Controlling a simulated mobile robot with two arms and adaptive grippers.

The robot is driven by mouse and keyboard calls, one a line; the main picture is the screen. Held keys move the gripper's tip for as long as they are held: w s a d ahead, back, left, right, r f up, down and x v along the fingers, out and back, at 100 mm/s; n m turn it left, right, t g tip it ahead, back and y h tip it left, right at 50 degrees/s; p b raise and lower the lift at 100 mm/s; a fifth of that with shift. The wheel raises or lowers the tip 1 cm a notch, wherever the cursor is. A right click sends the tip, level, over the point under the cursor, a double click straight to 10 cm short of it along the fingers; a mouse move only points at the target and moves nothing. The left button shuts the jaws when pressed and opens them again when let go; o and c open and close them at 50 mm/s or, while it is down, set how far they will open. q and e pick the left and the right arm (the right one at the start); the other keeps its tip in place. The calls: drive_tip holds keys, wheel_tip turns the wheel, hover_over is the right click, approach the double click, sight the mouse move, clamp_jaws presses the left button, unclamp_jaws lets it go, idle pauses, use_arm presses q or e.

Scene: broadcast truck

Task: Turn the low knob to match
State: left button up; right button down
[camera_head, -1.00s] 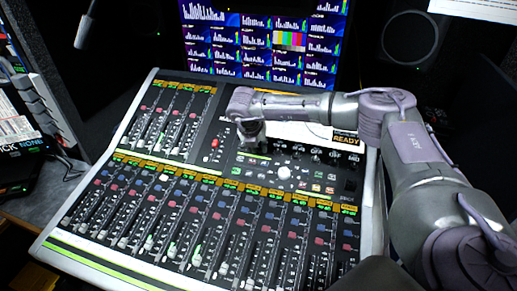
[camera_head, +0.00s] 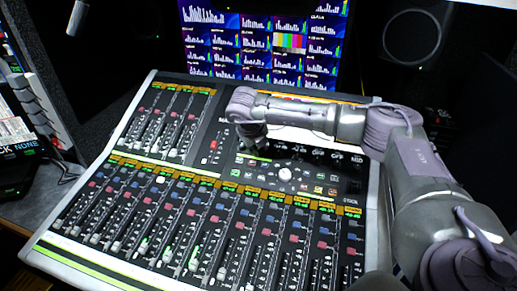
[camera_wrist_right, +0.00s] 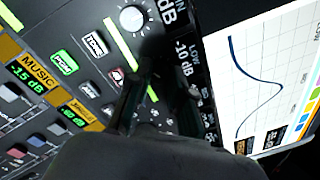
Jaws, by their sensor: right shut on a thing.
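My right gripper (camera_head: 256,146) reaches down onto the knob row in the upper middle of the mixing console (camera_head: 150,78). In the right wrist view, its two dark fingers (camera_wrist_right: 158,98) point at the panel beside a small black readout (camera_wrist_right: 184,50) showing "-10 dB" and "LOW". The gripper is shut on what appears to be the low knob, which the fingers hide, so its angle cannot be read. A chart screen (camera_wrist_right: 268,70) with a dark blue curve shows at the right of the wrist view. My left gripper is not in view.
Rows of faders (camera_head: 195,258) fill the console's front. Monitors (camera_head: 262,45) stand behind, and a speaker (camera_head: 412,37) stands at back right.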

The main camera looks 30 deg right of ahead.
idle(0.5)
drive_tip(key=c, duration=1)
unclamp_jaws()
drive_tip(key=shift+c, duration=0.2)
drive_tip(key=shift+r, duration=0.1)
drive_tip(key=v, duration=1.2)
